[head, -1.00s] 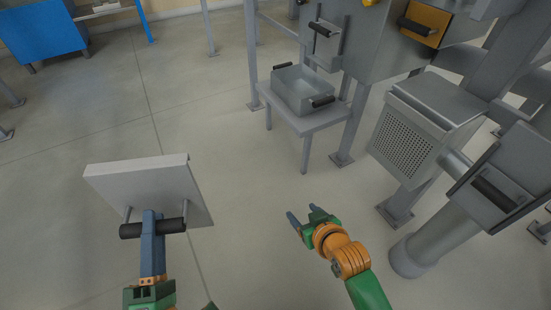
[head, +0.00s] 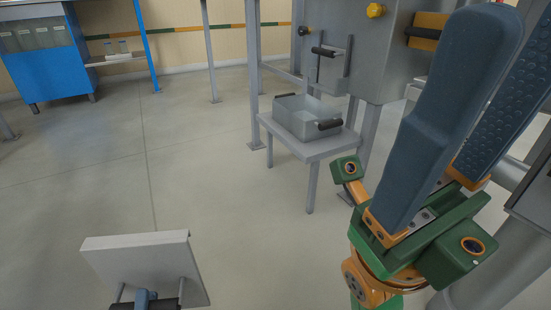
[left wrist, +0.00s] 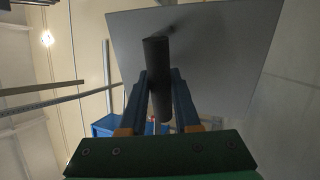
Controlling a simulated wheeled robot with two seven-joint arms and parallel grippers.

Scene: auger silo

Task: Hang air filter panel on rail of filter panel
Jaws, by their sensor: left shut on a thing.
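The air filter panel (head: 140,262), a flat grey plate with a dark bar handle, is at the lower left of the head view. My left gripper (head: 146,299) is shut on that handle. In the left wrist view the fingers close on the dark handle (left wrist: 156,72), with the panel (left wrist: 215,50) behind it. My right gripper (head: 500,75) is raised large and close at the right of the head view; its two dark fingers are apart with nothing seen between them. It hides most of the area at the right, and I cannot make out the rail.
A grey cabinet (head: 372,55) on legs stands at the back right. A metal bin (head: 305,117) with dark handles sits on a small table (head: 325,147) in front of it. A blue cabinet (head: 40,62) is far left. The middle floor is clear.

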